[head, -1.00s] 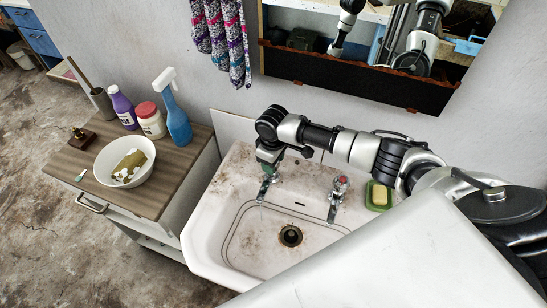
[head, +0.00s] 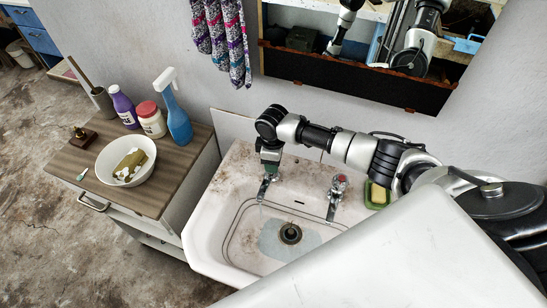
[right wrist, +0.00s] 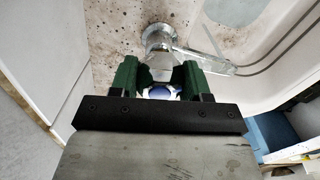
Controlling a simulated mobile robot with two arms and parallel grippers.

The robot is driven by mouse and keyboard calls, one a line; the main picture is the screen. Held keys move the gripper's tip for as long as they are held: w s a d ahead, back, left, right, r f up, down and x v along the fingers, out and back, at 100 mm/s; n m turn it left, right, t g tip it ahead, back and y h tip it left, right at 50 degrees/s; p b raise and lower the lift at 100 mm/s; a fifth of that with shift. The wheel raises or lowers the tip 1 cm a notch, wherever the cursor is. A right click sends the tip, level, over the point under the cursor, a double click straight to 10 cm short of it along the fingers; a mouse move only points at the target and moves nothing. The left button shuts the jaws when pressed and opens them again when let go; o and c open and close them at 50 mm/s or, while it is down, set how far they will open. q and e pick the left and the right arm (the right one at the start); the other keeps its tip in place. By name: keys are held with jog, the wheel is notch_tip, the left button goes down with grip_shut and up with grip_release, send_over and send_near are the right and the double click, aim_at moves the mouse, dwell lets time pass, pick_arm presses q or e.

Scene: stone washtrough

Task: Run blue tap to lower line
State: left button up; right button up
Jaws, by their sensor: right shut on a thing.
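My right gripper (head: 270,160) reaches down over the left tap (head: 264,188) of the stone basin (head: 212,222). In the right wrist view its green fingers (right wrist: 160,85) are closed around the tap's blue-and-white knob (right wrist: 160,92), mostly hidden between them. The metal spout (right wrist: 205,62) points over the basin. A shallow pool of bluish water (head: 273,240) surrounds the dark drain (head: 290,233). Its edge lies on the basin floor, inside and below the dark lines (right wrist: 265,58) around the basin wall. My left gripper does not show.
The red-topped tap (head: 339,184) stands on the right, beside a green soap dish (head: 376,195). Left of the basin, a wooden-topped cabinet (head: 175,178) holds a white bowl (head: 102,160), bottles and a blue spray bottle (head: 176,118). My arm hides the basin's front right.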

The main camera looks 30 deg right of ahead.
jog(key=shift+w+d+r, duration=0.15)
jog(key=shift+d, duration=0.05)
jog(key=o, duration=0.9)
jog(key=shift+d, duration=0.1)
jog(key=shift+r, duration=0.4)
notch_tip(320, 180, up, 10)
jog(key=shift+f+b, duration=0.1)
jog(key=shift+b, duration=0.75)
